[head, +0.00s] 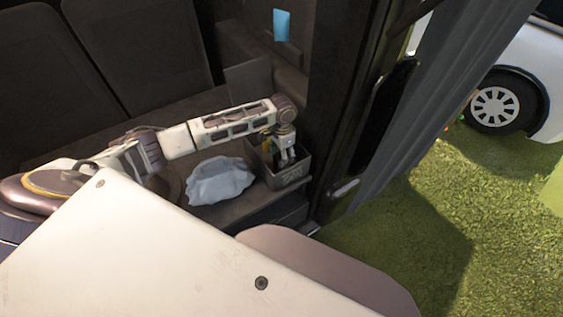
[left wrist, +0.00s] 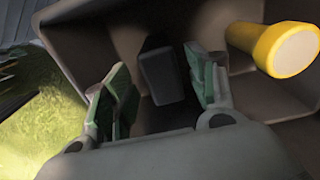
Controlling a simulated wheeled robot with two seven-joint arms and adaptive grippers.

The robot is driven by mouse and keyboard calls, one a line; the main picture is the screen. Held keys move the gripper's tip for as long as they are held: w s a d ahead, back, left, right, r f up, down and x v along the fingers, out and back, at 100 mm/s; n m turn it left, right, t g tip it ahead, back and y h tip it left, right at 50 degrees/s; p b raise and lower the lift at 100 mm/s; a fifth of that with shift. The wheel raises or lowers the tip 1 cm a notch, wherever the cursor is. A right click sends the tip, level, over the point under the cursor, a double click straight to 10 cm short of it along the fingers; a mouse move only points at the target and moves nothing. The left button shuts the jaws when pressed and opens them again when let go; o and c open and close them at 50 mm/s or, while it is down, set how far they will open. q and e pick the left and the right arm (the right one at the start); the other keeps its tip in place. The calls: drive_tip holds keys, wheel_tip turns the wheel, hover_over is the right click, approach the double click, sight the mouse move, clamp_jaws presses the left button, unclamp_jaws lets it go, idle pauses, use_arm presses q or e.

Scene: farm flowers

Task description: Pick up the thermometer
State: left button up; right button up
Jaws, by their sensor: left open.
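My left gripper (head: 286,151) reaches down into a dark grey open box (head: 292,181) at the end of the shelf. In the left wrist view the left gripper (left wrist: 155,72) is open, with its green-padded fingers apart. A dark, block-shaped object (left wrist: 163,70) stands in the box between and just beyond the fingers. It may be the thermometer, but I cannot tell for certain, and I cannot tell whether the fingers touch it. My right gripper is not in view.
A yellow flashlight (left wrist: 272,46) is in the box, right of the fingers. A crumpled pale blue cloth (head: 219,181) lies on the shelf left of the box. A dark door pillar (head: 343,105) rises close to the right, with grass (head: 480,225) outside.

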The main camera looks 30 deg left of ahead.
use_arm(q)
drive_tip(key=shift+f, duration=0.1)
drive_tip(key=shift+a+f, duration=0.1)
drive_tip(key=shift+f, duration=2.4)
drive_tip(key=shift+c, duration=0.2)
drive_tip(key=c, duration=1.1)
drive_tip(key=shift+w+r, duration=0.1)
drive_tip(key=shift+r, duration=4.95)
